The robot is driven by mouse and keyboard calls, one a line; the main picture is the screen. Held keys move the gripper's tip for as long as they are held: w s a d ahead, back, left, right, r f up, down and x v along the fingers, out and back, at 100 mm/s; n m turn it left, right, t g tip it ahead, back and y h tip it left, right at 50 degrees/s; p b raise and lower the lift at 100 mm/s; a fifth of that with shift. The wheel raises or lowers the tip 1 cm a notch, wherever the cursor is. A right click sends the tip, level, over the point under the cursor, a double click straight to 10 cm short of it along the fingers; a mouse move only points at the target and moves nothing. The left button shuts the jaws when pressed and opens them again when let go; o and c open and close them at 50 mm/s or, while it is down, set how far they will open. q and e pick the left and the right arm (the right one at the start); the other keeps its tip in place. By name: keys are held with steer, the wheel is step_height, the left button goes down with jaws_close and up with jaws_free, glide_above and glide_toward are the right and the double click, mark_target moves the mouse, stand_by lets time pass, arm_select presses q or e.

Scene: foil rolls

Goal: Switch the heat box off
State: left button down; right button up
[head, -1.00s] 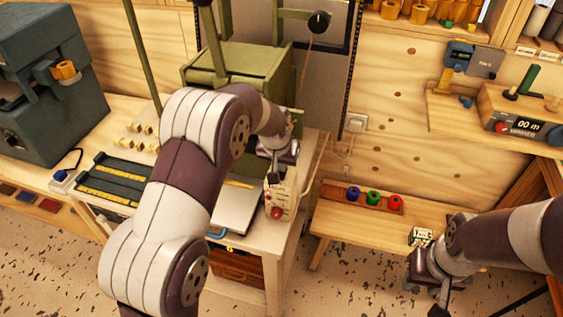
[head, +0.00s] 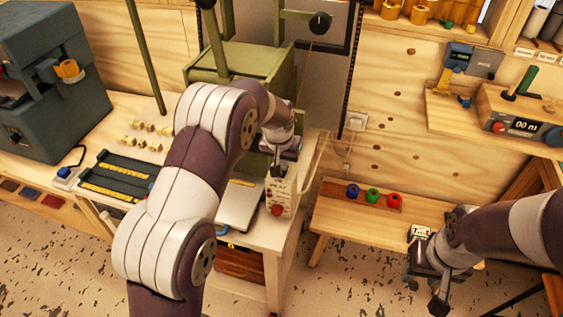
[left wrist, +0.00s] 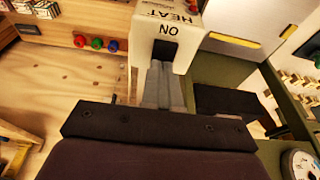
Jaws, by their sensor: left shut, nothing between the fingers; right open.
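The heat box (head: 279,200) is a small cream box with a red round knob on its lower front, at the right end of the white bench. In the left wrist view the heat box (left wrist: 184,22) shows the words HEAT and ON upside down, with a dark opening below ON. My left gripper (head: 277,170) is shut and empty at the top of the box. Its fingertips (left wrist: 160,68) reach to the dark opening; whether they touch anything inside is unclear. The switch itself cannot be made out. My right gripper (head: 438,290) is open, low at the right, partly hidden by its arm.
A green machine (head: 240,70) stands behind the heat box. A grey plate (head: 238,205) lies to its left. A low wooden bench (head: 345,222) at right carries blue, green and red knobs (head: 373,196) and a small printed box (head: 420,232). Floor between benches is clear.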

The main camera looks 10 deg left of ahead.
arm_select(q)
steer(key=shift+s+f, duration=0.4)
steer(key=shift+f, duration=0.25)
arm_select(e)
steer(key=shift+w+f, duration=0.1)
steer(key=shift+f, duration=0.05)
arm_select(q)
steer(key=shift+s+f, duration=0.2)
steer(key=shift+s, duration=0.1)
arm_select(e)
steer(key=shift+w, duration=0.4)
arm_select(q)
steer(key=shift+g, duration=0.3)
steer(key=r+p, duration=0.4)
steer(key=r, duration=0.1)
steer(key=shift+w+r, duration=0.25)
steer(key=shift+w, duration=0.05)
steer(key=s+b+v, duration=0.1)
steer(key=b+v, duration=0.1)
steer(key=v, duration=0.8)
steer(key=shift+s+b, duration=0.3)
arm_select(e)
steer(key=shift+s+r, duration=0.4)
steer(key=shift+r, duration=0.15)
arm_select(q)
steer(key=shift+w+f, duration=0.15)
steer(key=shift+f, duration=0.05)
